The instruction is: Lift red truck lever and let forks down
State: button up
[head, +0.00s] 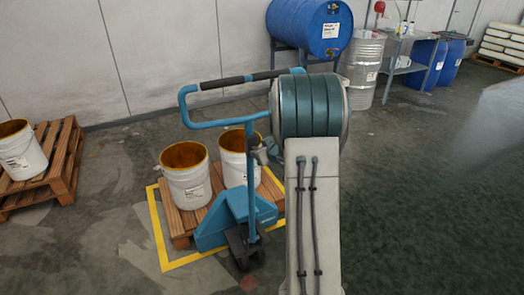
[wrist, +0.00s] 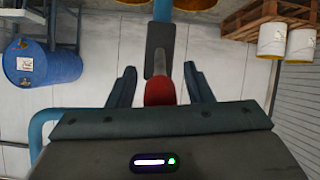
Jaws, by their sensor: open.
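The blue pallet truck (head: 233,212) stands with its handle (head: 183,108) raised, a black grip along the handle's top bar. Its forks are hidden under a wooden pallet (head: 178,224) bearing two white buckets (head: 187,180) with brown contents. The red lever (wrist: 160,92) shows in the wrist view, at the end of a dark grey part of the handle (wrist: 160,48). My gripper (wrist: 160,70) is open, one finger on each side of the red lever, with gaps between. In the head view my arm hides the gripper and the lever.
A yellow floor marking (head: 160,240) surrounds the pallet. Another pallet (head: 62,165) with a white bucket (head: 20,152) stands at left. A blue drum (head: 305,25) on a stand and a steel drum (head: 362,70) stand behind. The floor at right is clear.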

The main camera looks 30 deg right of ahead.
jog(key=p+v, duration=0.1)
jog(key=v, duration=1.2)
jog(key=shift+s, duration=0.3)
jog(key=shift+r, duration=0.15)
jog(key=s+a+r+m+g, duration=0.1)
jog(key=s+a+g, duration=0.8)
jog(key=s+a, duration=1.2)
jog(key=shift+s+r+m, duration=0.4)
jog(key=shift+s+m, duration=0.3)
jog(key=shift+s, duration=0.2)
